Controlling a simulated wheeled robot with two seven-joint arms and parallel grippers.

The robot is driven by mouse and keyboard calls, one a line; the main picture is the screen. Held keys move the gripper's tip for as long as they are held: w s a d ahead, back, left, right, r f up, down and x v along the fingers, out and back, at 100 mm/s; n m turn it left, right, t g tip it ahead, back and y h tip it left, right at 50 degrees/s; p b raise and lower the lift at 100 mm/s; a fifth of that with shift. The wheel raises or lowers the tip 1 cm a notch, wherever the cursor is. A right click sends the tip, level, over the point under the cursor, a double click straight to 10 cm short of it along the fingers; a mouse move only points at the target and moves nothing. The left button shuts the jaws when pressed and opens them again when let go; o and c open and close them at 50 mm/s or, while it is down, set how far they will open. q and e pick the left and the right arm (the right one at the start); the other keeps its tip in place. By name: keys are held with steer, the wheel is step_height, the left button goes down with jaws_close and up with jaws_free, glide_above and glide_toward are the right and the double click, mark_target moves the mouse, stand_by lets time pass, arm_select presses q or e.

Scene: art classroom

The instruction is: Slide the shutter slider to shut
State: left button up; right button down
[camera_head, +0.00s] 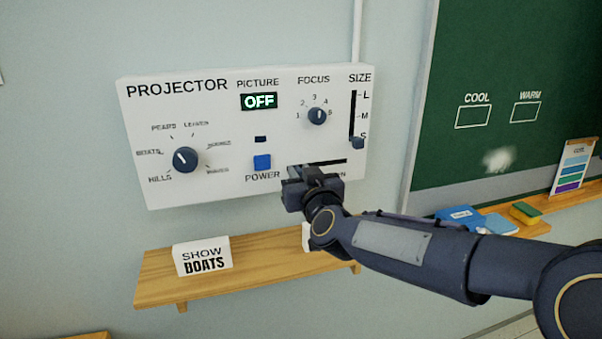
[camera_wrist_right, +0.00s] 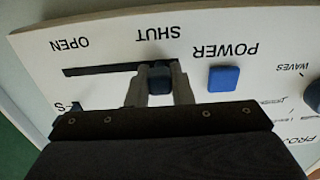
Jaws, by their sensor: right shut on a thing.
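The white projector panel (camera_head: 215,190) is on the wall. Its shutter slot (camera_head: 328,162) runs along the lower right. My right gripper (camera_head: 309,172) is at the slot's left end and hides the slider and the SHUT label in the head view. In the right wrist view, which is upside down, the fingers of my right gripper (camera_wrist_right: 159,85) are shut on the dark shutter slider (camera_wrist_right: 159,78). The slider is beside the SHUT label (camera_wrist_right: 160,33), at that end of the slot; the OPEN label (camera_wrist_right: 69,43) is at the other end. My left gripper is not in view.
The blue POWER button (camera_head: 262,162) is close to the left of my right gripper. The size slider (camera_head: 357,142) and focus knob (camera_head: 317,116) are above. The display (camera_head: 259,101) reads OFF. A wooden shelf (camera_head: 160,289) with a SHOW BOATS card (camera_head: 203,256) is below.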

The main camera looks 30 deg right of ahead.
steer(key=c, duration=1.3)
jaws_free()
steer(key=shift+a, duration=0.4)
steer(key=shift+d, duration=0.1)
steer(key=v, duration=0.7)
steer(key=shift+s, duration=0.4)
steer(key=shift+f, duration=0.1)
steer(key=s+a+f+g+y, duration=0.2)
steer(key=s+a+f+g, duration=0.1)
steer(key=s+f, duration=0.3)
steer(key=s+a+f+g+y, duration=0.3)
steer(key=s+f+g, duration=0.2)
steer(key=s+f, duration=0.2)
steer(key=s+a+f+n+g+y, duration=0.1)
steer(key=s+a+f+g+y, duration=0.2)
steer(key=s+f, duration=0.4)
steer(key=shift+s+a+f+g, duration=0.1)
steer(key=shift+s+a+g, duration=0.1)
steer(key=shift+s, duration=0.3)
steer(key=shift+s+a+g, duration=0.15)
steer(key=shift+s+g, duration=0.05)
steer(key=shift+s, duration=0.3)
